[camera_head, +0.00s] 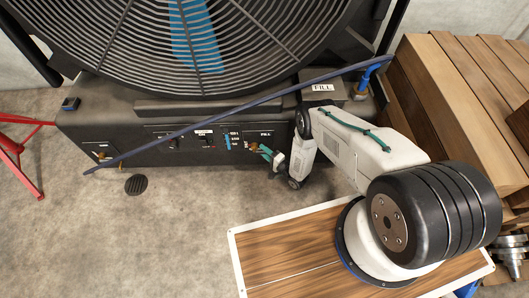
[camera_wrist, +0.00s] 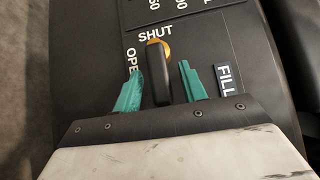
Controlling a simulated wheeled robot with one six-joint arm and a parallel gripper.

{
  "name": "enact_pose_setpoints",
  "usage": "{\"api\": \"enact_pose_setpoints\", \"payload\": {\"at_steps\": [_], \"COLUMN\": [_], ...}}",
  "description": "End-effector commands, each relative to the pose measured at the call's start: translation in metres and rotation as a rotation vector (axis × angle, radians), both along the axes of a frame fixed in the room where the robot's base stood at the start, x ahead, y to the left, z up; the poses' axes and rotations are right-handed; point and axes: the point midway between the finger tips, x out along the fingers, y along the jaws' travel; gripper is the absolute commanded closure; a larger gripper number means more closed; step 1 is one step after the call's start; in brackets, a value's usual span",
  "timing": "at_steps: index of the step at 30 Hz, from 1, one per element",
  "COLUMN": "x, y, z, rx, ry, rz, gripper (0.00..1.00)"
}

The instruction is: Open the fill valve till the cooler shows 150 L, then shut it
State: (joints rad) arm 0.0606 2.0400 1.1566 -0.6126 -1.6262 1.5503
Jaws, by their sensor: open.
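The cooler (camera_head: 105,125) is a black base under a large round fan grille. The fill valve (camera_wrist: 158,75) has a black lever on a brass body, near the words SHUT and OPEN and a FILL label in the wrist view. In the head view its brass (camera_head: 253,147) shows at the base's front. My gripper (camera_wrist: 161,68) is open, its green fingers on either side of the lever with gaps showing. It also shows in the head view (camera_head: 267,153). The blue level gauge (camera_head: 228,141) is left of the valve; its reading is too small to tell.
A dark blue hose (camera_head: 230,105) slants across the cooler's front, above my gripper. Wooden boxes (camera_head: 450,90) stand at the right. A red stand (camera_head: 20,150) is at the left. A drain (camera_head: 136,184) lies in the floor, which is otherwise clear at the left front.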

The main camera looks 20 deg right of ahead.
Motion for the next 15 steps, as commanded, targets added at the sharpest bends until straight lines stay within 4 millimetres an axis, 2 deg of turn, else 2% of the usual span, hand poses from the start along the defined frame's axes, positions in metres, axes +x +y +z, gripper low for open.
{"api": "enact_pose_setpoints", "payload": {"at_steps": [5, 15], "x": [-0.012, -0.058], "y": [-0.008, -0.037], "z": [-0.001, -0.001], "rx": [0.000, 0.000], "ry": [0.001, 0.001], "rz": [-0.001, -0.004], "gripper": [0.58, 0.58]}}
